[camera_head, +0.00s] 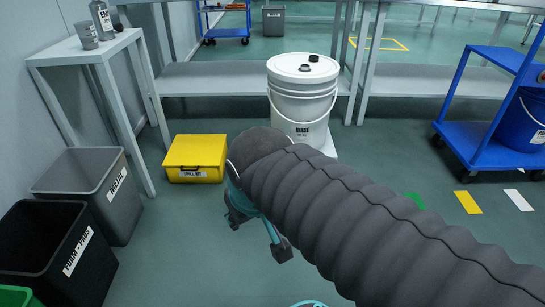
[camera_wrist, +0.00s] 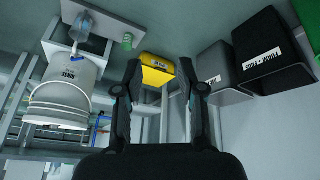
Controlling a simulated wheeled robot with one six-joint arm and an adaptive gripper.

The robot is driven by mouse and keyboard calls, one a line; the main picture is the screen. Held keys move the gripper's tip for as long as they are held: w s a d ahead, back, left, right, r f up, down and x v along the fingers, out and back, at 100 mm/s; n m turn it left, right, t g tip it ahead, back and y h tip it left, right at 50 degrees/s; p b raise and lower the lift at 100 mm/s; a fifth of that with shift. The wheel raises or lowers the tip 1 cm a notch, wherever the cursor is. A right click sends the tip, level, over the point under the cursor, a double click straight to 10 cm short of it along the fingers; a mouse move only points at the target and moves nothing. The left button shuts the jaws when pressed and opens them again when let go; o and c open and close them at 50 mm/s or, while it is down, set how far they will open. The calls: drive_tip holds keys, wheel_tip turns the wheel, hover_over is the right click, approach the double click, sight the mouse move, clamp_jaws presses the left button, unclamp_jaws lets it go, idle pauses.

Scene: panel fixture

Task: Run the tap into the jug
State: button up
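In the wrist view, a clear, bluish vessel that looks like the jug (camera_wrist: 83,26) is on a pale surface by the bucket's base. In the head view my arm hides the jug and the bucket's lower front. My gripper (camera_wrist: 158,82) is open and empty, its fingers well apart and clear of bucket and jug.
A yellow spill box (camera_head: 196,158) sits on the floor left of the bucket. Grey (camera_head: 90,185) and black (camera_head: 55,255) bins stand at the left, below a small table (camera_head: 85,50). A blue cart (camera_head: 485,145) is at the right.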

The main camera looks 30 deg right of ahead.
drive_tip(key=w+d+f+n+g+h+p, duration=0.2)
drive_tip(key=w+d+n+h, duration=0.15)
drive_tip(key=w+d, duration=0.4)
drive_tip(key=w+d+f+n+g+h+p, duration=0.1)
drive_tip(key=w+d+f+n+g+h, duration=0.2)
drive_tip(key=w+d, duration=0.45)
drive_tip(key=w+d+f+n+g+h+p, duration=0.1)
drive_tip(key=w+d+f+g+h+p, duration=0.1)
drive_tip(key=w+d+h, duration=0.45)
drive_tip(key=w+d+f+n+t+h+p, duration=0.25)
drive_tip(key=w+f+n, duration=0.35)
drive_tip(key=f, duration=0.5)
drive_tip(key=w+d+f+n+t+h+p, duration=0.1)
drive_tip(key=w+d+f+n+t, duration=0.3)
drive_tip(key=w+f, duration=0.6)
drive_tip(key=shift+n, duration=0.45)
drive_tip(key=x, duration=0.4)
drive_tip(key=s+f+x, duration=0.1)
drive_tip(key=x, duration=0.7)
drive_tip(key=shift+s+d+f, duration=0.25)
drive_tip(key=shift+d+f, duration=0.05)
drive_tip(key=shift+d, duration=0.1)
clamp_jaws()
